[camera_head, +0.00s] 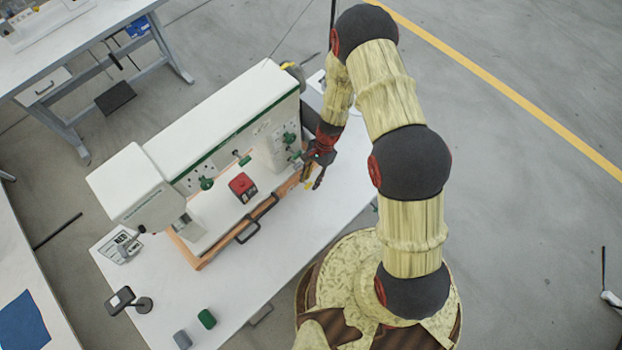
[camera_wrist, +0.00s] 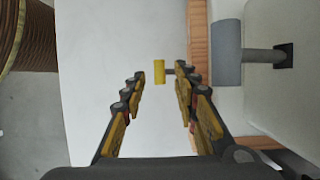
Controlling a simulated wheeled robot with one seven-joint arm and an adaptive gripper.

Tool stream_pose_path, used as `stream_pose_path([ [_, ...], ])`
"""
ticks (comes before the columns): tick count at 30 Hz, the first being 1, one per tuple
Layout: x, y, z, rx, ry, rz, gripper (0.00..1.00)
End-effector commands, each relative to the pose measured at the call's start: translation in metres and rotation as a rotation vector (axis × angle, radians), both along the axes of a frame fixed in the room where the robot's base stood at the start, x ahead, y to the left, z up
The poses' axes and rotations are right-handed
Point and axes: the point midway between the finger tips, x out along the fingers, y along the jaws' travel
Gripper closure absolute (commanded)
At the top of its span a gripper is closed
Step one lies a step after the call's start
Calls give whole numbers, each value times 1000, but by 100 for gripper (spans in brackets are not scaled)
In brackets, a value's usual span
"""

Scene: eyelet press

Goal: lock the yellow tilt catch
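No contact shows, and I cannot tell how far beyond the tips the catch lies. In the head view my gripper (camera_head: 316,174) is at the right end of the press, by the wooden frame's front edge. There the catch cannot be told apart from the yellow finger pads.
The white press (camera_head: 215,125) has green knobs and stands over a wooden frame (camera_head: 213,252) with black handles.

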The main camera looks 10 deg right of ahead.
Motion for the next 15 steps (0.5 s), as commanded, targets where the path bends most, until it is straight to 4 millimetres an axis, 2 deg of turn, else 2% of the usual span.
stream_pose_path([
  [5, 8, -7, 23, 0, -5, 0, 70],
  [15, 25, -27, 84, -1, -4, -1, 70],
])
